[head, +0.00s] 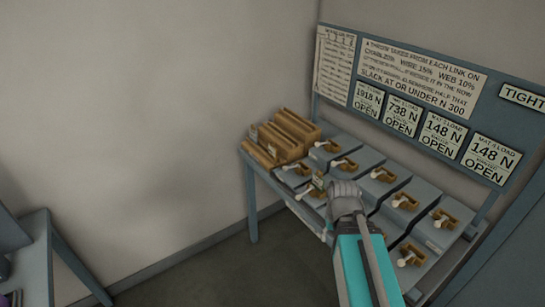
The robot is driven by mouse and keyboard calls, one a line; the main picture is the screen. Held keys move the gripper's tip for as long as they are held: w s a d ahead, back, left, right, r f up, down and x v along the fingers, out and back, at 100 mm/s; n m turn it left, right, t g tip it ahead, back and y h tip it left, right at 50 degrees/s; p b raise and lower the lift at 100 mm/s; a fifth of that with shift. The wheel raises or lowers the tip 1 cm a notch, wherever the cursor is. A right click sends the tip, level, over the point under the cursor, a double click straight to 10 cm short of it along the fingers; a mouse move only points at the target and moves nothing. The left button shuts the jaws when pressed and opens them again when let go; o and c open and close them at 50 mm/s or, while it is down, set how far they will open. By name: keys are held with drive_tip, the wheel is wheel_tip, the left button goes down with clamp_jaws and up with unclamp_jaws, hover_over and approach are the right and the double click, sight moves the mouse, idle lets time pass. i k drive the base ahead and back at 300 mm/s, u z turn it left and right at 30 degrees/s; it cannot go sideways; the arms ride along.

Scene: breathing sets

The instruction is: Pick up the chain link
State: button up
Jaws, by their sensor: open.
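My gripper (343,190) is at the end of my teal arm, over the front of a blue-grey bench on the right in the head view. It is seen from behind, and its fingertips are hard to make out; it is open. No chain link can be told apart with certainty. A small tagged piece (318,181) lies just left of my gripper, too small to identify. My gripper and arm hide part of the bench behind them.
Grey blocks with brown fittings and white levers (405,201) fill the bench in rows. Brown wooden boxes (283,137) stand at its far left end. A signboard (420,80) rises behind. Another table (40,255) is at lower left, with free floor (220,275) between.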

sight(272, 151)
drive_tip(key=k, duration=1.25)
drive_tip(key=u, duration=0.6)
drive_tip(key=i, duration=2.3)
drive_tip(key=z, duration=0.6)
